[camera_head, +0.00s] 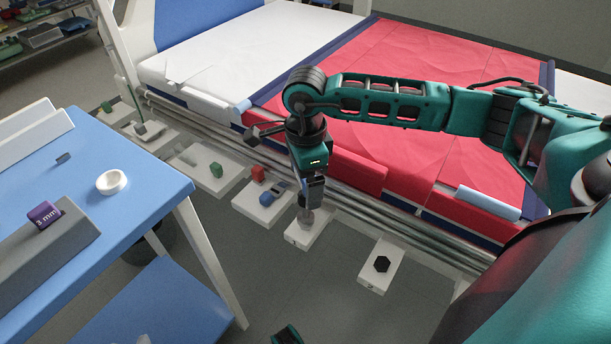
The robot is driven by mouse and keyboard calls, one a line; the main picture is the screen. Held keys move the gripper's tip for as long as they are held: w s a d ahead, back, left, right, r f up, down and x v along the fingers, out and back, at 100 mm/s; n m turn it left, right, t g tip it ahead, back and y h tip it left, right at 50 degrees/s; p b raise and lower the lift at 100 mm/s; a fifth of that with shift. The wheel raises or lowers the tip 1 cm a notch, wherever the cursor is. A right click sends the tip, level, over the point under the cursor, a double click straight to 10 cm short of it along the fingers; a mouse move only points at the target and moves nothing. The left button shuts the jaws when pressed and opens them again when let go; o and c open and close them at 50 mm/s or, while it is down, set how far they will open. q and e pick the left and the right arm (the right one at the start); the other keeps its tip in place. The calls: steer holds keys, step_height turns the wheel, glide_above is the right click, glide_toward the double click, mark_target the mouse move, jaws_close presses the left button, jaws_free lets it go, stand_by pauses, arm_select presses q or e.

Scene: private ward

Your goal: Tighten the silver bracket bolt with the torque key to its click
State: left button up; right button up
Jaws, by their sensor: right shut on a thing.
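My right gripper (312,183) points down over the row of white brackets along the bed's side rail. It is shut on a slim dark tool, probably the torque key, mostly hidden by the fingers. Directly below is a white bracket (299,239) with a round silver bolt (307,217) on it. The tool's lower end is at or just above this bolt; I cannot tell whether it touches.
Nearby brackets carry a black hex bolt (382,264), a blue part (272,194), a red part (257,173) and a green part (216,170). A blue table (130,215) at left holds a white ring (112,182) and a purple "3 mm" piece (43,214) in a grey holder (45,258).

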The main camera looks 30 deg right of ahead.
steer(key=shift+f, duration=0.55)
stand_by(0.4)
steer(key=shift+m+p, duration=0.3)
steer(key=shift+m, duration=0.8)
step_height(320, 180, up, 6)
steer(key=p, duration=0.4)
steer(key=shift+r, duration=0.2)
steer(key=shift+c, duration=0.8)
steer(key=shift+f, duration=0.2)
steer(key=shift+r, duration=0.1)
